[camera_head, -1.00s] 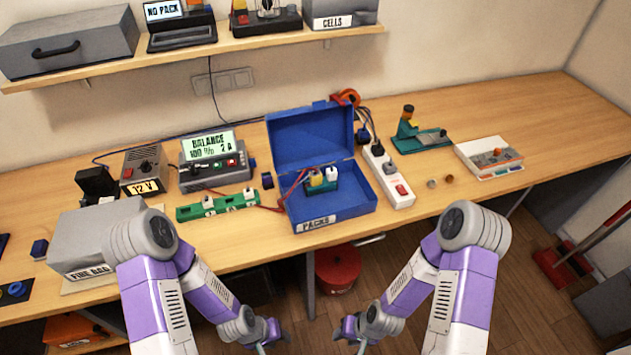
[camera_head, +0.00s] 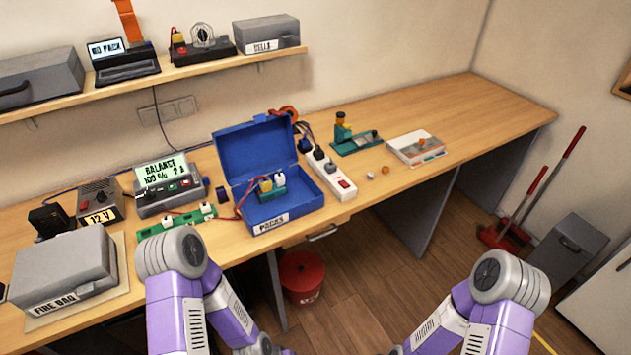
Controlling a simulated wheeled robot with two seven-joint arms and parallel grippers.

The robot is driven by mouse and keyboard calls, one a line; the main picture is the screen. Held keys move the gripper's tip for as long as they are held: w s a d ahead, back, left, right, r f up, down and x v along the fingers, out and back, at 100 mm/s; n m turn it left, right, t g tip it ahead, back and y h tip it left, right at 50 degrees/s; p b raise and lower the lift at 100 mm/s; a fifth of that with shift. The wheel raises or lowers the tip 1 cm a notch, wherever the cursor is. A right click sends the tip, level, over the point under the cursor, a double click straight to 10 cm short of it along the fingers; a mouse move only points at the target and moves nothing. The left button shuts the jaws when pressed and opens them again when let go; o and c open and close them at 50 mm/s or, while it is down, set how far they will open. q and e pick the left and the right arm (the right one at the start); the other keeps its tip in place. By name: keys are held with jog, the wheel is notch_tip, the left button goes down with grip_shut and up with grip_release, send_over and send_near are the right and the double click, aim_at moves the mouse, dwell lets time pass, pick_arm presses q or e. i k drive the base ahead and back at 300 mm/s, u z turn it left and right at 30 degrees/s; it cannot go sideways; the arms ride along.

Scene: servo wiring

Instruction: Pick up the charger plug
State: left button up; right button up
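A white power strip (camera_head: 343,184) lies on the bench right of the open blue case. A dark plug (camera_head: 319,154) sits at its far end, with a cord running back from it. The balance charger (camera_head: 170,188), with a lit display, stands left of the case. Both my arms hang in front of the bench, well short of the strip. Their grippers are below the bottom edge of the picture.
The blue case (camera_head: 258,150) has its lid up and holds packs with wires. A green strip (camera_head: 176,220) and the grey fire bag box (camera_head: 62,268) lie left. A green jig (camera_head: 357,143) and a white box (camera_head: 416,148) stand right. The bench's right end is clear.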

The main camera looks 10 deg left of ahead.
aim_at(266, 183)
jog(key=z, duration=0.85)
jog(key=i, duration=1.05)
jog(key=u, duration=2.5)
